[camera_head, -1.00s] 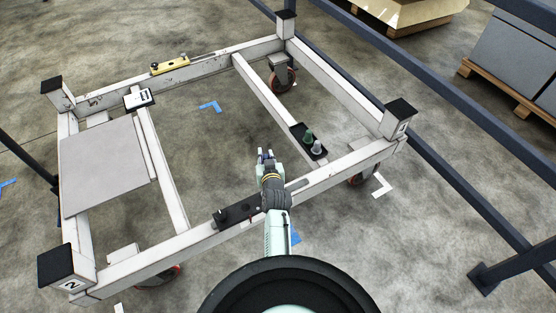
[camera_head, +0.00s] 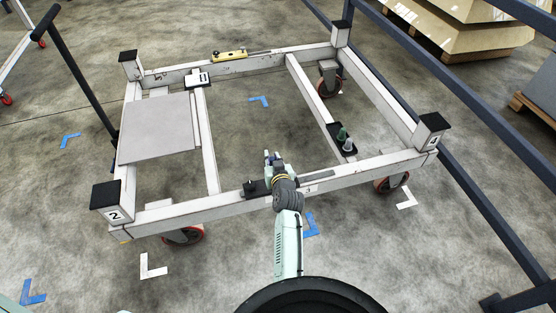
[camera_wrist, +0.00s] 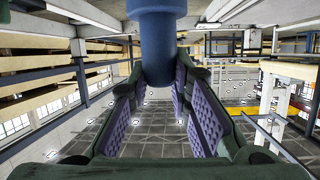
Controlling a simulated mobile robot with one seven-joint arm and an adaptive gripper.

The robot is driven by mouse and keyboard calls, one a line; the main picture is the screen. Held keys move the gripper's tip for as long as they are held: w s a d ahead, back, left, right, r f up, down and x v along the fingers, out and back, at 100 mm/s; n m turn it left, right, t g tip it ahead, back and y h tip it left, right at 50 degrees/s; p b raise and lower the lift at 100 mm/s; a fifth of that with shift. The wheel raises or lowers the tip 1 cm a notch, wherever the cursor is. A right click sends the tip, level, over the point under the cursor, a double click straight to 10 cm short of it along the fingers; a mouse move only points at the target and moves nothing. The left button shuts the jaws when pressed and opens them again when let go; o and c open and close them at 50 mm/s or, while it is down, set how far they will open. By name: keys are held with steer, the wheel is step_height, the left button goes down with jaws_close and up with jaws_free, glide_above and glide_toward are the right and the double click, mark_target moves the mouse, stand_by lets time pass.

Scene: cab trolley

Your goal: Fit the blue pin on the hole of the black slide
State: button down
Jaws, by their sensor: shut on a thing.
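My gripper (camera_head: 272,157) is over the front beam of the trolley in the head view. In the wrist view its purple-padded fingers are shut on the blue pin (camera_wrist: 157,45), a thick blue cylinder with a narrower lower part. The pin cannot be made out clearly in the head view. A black plate with a small knob (camera_head: 252,188) lies on the front beam, just left of my wrist, and looks like the black slide. My arm hides its right end. I cannot see its hole. The plate does not show in the wrist view.
The white trolley frame (camera_head: 170,215) has black-capped corner posts. A grey panel (camera_head: 158,130) covers its left part. A black holder with a green and a grey peg (camera_head: 345,141) sits on the right crossbar. A dark blue rail (camera_head: 470,180) runs along the right.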

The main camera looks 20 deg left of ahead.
steer(key=shift+f+b, duration=3.4)
steer(key=shift+f, duration=0.8)
steer(key=c, duration=1.4)
jaws_free()
steer(key=shift+f, duration=0.1)
